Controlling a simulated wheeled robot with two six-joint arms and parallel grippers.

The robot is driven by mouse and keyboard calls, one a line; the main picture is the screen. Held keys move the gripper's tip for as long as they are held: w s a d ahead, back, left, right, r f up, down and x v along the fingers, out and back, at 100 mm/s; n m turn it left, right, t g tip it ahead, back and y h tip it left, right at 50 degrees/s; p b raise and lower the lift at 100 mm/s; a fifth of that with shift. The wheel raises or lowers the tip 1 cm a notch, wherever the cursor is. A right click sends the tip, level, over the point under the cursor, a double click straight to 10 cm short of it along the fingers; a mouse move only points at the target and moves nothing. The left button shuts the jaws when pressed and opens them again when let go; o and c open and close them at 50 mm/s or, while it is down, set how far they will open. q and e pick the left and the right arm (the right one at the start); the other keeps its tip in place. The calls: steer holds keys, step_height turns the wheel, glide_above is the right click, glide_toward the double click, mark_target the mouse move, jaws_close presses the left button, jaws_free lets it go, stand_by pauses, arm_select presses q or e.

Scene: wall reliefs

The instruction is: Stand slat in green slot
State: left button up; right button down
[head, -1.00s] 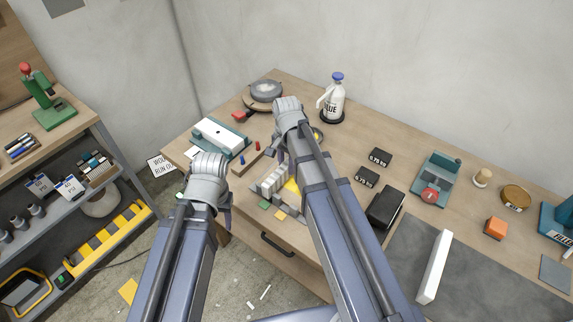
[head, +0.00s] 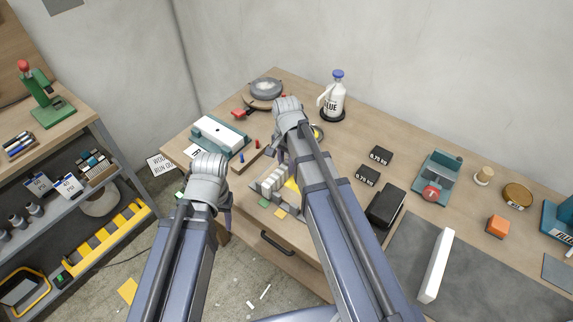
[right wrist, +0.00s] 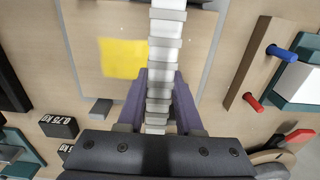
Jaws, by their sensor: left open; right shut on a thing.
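My right gripper (right wrist: 160,108) points down at a row of pale slats (right wrist: 166,30), which runs between its purple fingers in the right wrist view. It is shut on a slat (right wrist: 158,93), but I cannot tell exactly where this slat ends and its neighbours begin. In the head view the slat row (head: 271,184) stands near the table's front edge, partly behind my right arm. A green square (head: 264,203) lies in front of it, beside an orange-yellow square (head: 280,213). My left gripper (head: 228,205) is open, apart from the row, at the table's front left; its fingertips are mostly hidden.
A yellow sheet (right wrist: 122,58) lies beside the row. A wooden strip with red and blue pegs (right wrist: 262,68) and a teal-and-white device (head: 218,136) are nearby.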

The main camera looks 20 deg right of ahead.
mark_target(286, 164)
steer(key=shift+f, duration=0.15)
steer(key=shift+c, duration=2.4)
jaws_free()
step_height(286, 164, up, 8)
steer(key=p, duration=0.7)
steer(key=shift+p, duration=0.4)
steer(key=shift+f, duration=0.1)
steer(key=s+a+n+h+b, duration=0.1)
steer(key=s+a+n, duration=0.9)
steer(key=s+n, duration=0.4)
steer(key=shift+s+a+f, duration=0.3)
steer(key=shift+a+f, duration=0.1)
steer(key=shift+f, duration=0.05)
